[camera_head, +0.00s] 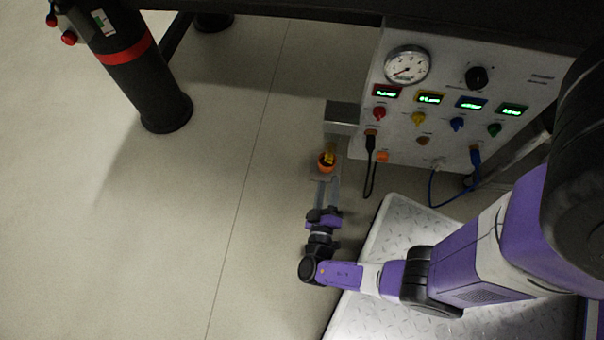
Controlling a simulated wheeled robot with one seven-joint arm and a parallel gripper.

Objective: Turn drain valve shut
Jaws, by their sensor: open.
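An orange, ring-shaped part with a yellow piece on it, apparently the drain valve (327,163), sits below a grey box-like fitting (342,117) left of the panel. My gripper (326,180) is just below the valve in the picture, pointing up towards it. Its two pale fingers are apart with nothing seen between them. The fingertips are close to the orange part; I cannot tell whether they touch it. The valve's exact turn position is too small to read.
The light panel (432,66) carries a gauge (407,66), a black knob (476,77), coloured knobs and lit displays. Black (370,165) and blue (452,190) cables hang below it. A dark leg (150,85) stands at left. The floor between is clear.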

